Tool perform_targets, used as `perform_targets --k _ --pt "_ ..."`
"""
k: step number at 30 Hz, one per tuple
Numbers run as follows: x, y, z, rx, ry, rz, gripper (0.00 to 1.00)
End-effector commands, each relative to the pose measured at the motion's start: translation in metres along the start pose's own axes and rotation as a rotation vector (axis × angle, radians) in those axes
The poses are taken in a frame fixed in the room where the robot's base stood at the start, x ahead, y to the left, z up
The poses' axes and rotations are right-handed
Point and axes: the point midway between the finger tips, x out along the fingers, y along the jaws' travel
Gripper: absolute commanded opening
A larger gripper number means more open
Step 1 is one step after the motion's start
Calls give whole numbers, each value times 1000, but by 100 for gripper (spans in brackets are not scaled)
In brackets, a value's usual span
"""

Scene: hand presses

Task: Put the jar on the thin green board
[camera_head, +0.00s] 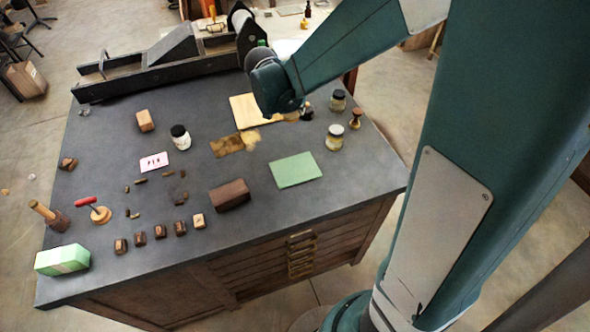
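The thin green board (296,170) lies flat and bare on the right part of the dark tabletop. Several jars show. A jar with a pale lid (334,138) stands upright just behind the board's right corner. A dark-lidded jar (338,100) stands farther back. A white jar with a black lid (180,138) stands left of centre. I cannot tell which jar is meant. My arm reaches in from the upper right, its teal joint above the back of the table. My gripper's fingers do not show there, so I see no hold on anything.
A long dark press (170,62) lines the table's back edge. A yellow board (250,110) lies under my arm. A brown block (230,195) sits left of the green board. A wooden-handled stamp (355,119) stands near the right edge. Small blocks and tools crowd the left.

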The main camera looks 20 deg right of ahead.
Motion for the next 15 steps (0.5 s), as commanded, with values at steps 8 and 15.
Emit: perform_targets --k 8,15 --pt "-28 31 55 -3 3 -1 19" --pt "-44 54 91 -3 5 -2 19"
